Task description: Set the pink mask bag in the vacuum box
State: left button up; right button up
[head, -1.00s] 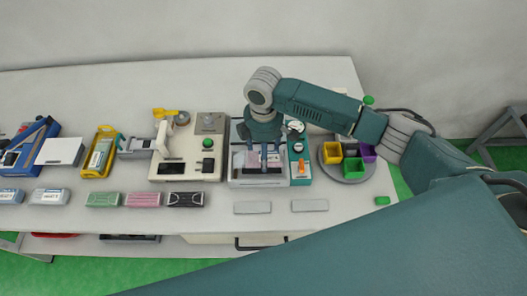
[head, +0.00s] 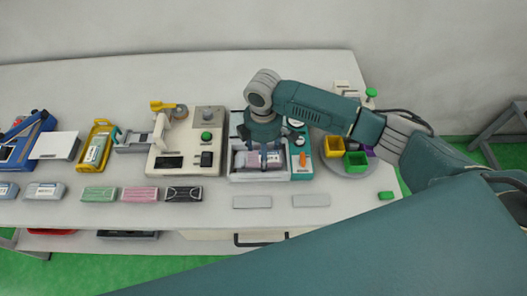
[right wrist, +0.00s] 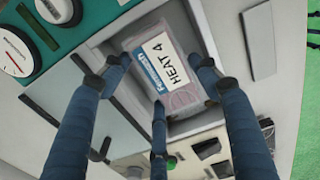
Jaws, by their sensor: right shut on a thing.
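The pink mask bag (right wrist: 178,75), with a white and blue label reading "HEAT 4", lies between the fingers of my right gripper (right wrist: 170,92) in the right wrist view. The gripper is shut on it. The bag is inside the open chamber of the vacuum box (head: 258,177), within its light walls. I cannot tell whether it touches the chamber floor. In the head view the right gripper (head: 259,160) points down over the box and partly covers the bag (head: 274,160). My left gripper is not in view.
The box's teal panel (head: 301,165) with gauges stands at its right. A cream machine (head: 187,165) is close on its left. A turntable with coloured bins (head: 355,160) is on the right. Green, pink (head: 140,194) and black packs lie front left. Two grey plates (head: 252,202) lie in front.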

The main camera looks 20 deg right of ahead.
jog(key=shift+f+p, duration=0.15)
jog(key=shift+p, duration=0.55)
dwell(0.8)
jog(key=o, duration=1.1)
jog(key=shift+r+p, duration=1)
jog(key=shift+p, duration=0.2)
